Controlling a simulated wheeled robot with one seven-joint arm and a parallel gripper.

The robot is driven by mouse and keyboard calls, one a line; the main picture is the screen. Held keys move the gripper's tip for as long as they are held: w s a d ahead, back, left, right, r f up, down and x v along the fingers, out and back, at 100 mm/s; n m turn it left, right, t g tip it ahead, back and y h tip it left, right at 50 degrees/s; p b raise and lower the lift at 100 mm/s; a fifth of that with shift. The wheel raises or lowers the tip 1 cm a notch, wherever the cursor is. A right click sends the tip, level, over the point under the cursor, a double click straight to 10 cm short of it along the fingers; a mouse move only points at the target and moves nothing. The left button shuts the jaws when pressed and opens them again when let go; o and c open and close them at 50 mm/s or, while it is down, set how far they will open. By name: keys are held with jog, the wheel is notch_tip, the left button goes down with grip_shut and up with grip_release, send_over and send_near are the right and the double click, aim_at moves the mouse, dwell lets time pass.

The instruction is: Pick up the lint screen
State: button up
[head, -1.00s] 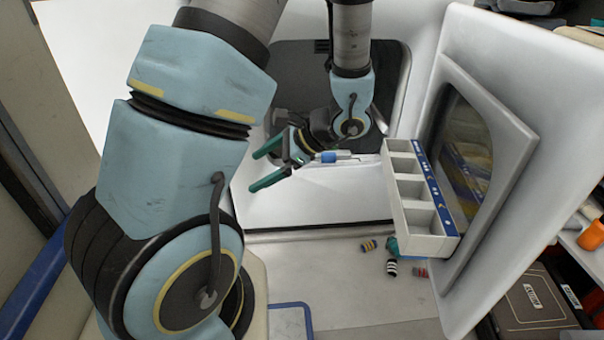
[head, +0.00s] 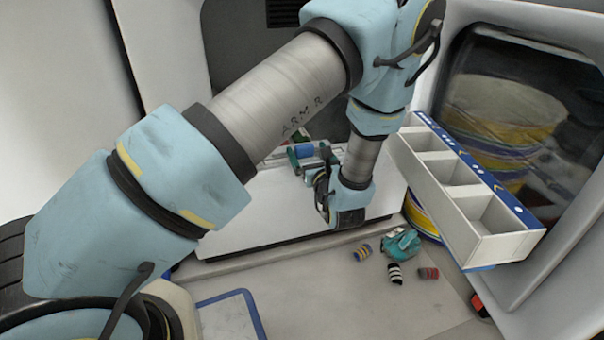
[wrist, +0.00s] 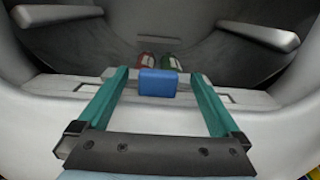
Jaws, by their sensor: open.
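The lint screen shows as a blue block-like handle (wrist: 158,83) on a light grey ledge in the wrist view. In the head view its blue part (head: 304,150) shows beyond my arm. My gripper (wrist: 158,76) is open, with one teal finger on each side of the handle and gaps on both sides. In the head view my gripper (head: 307,158) is at the blue part, partly covered by my arm. The rest of the screen is hidden in its slot.
A white compartment tray (head: 490,248) hangs on the open door at the right. Small striped cylinders (head: 395,273) and a teal crumpled item (head: 402,243) lie on the floor. Behind the handle, a dark drum holds red (wrist: 146,61) and green items.

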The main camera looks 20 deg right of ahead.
jog(key=w+b, duration=0.2)
jog(key=w, duration=0.2)
jog(key=shift+w+d+f+b, duration=0.2)
jog(key=shift+w+f+b, duration=0.15)
jog(key=shift+b, duration=0.05)
jog(key=shift+w+d+r, duration=0.1)
jog(key=shift+w+r, duration=0.05)
jog(key=shift+w, duration=0.35)
grip_shut()
